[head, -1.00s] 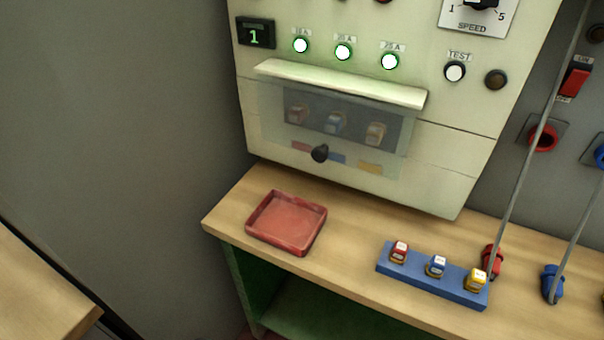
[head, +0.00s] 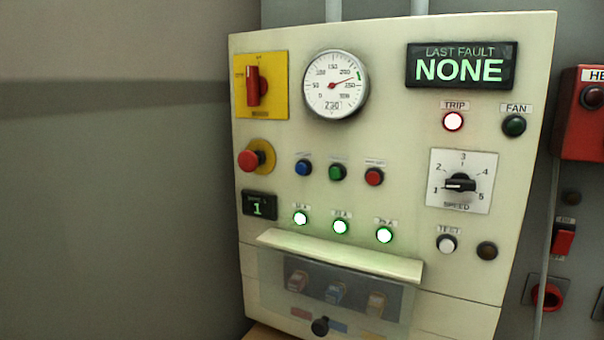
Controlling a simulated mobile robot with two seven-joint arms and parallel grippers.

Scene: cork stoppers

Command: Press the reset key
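The cream control panel fills the middle of the head view. A row of three push buttons sits on it: a blue button (head: 303,168), a green button (head: 337,172) and a red button (head: 374,176). Their small labels are too blurred to read, so I cannot tell which is the reset key. The fault display (head: 461,67) reads "LAST FAULT NONE". The TRIP lamp (head: 453,121) is lit with a red rim. Neither of my grippers is in view.
A red mushroom button (head: 250,160), a rotary switch (head: 257,86), a dial gauge (head: 335,84), a speed knob (head: 460,184) and a white TEST button (head: 446,243) share the panel. A ledge (head: 340,256) juts out above a clear cover with a dark knob (head: 320,326).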

